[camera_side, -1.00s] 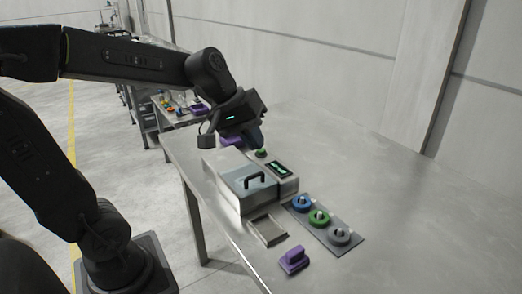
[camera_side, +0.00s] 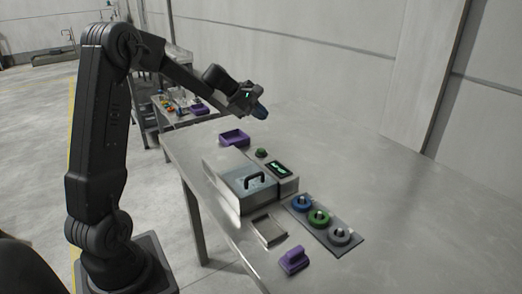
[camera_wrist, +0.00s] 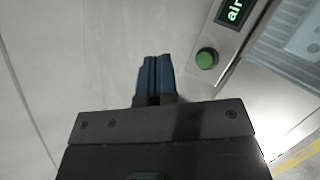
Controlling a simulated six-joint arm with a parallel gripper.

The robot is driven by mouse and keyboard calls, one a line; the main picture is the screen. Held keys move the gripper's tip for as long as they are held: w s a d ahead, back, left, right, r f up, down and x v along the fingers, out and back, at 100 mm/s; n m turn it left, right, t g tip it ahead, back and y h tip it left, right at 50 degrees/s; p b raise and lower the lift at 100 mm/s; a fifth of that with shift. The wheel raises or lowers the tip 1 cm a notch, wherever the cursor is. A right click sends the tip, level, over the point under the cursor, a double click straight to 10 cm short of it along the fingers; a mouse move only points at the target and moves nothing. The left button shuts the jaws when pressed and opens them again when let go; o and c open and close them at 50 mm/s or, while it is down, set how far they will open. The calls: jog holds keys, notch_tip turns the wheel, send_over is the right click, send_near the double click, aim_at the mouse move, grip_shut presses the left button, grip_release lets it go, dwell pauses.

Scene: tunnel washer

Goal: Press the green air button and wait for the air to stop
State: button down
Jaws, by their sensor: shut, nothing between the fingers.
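The green air button (camera_side: 261,153) is a small round dome at the back end of the metal washer box (camera_side: 238,186). It also shows in the wrist view (camera_wrist: 207,58), to the right of my fingertips. The box's small screen (camera_side: 279,169) is lit; in the wrist view the screen (camera_wrist: 233,11) reads "air" in green. My gripper (camera_side: 261,112) has blue fingers, is shut and empty, and is raised above the table behind the button, apart from it. In the wrist view the shut fingers (camera_wrist: 154,75) point past the button's left side.
A purple tray (camera_side: 234,138) lies behind the box. In front are a metal tray (camera_side: 268,231), a purple handled block (camera_side: 293,260) and a grey plate (camera_side: 352,247) with blue, green and grey rings. The table's right side is clear.

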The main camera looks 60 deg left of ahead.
aim_at(260, 150)
jog(key=shift+f, duration=4.4)
jog(key=shift+f, duration=0.4)
jog(key=shift+f, duration=0.55)
jog(key=shift+r, duration=1)
jog(key=shift+r, duration=2.5)
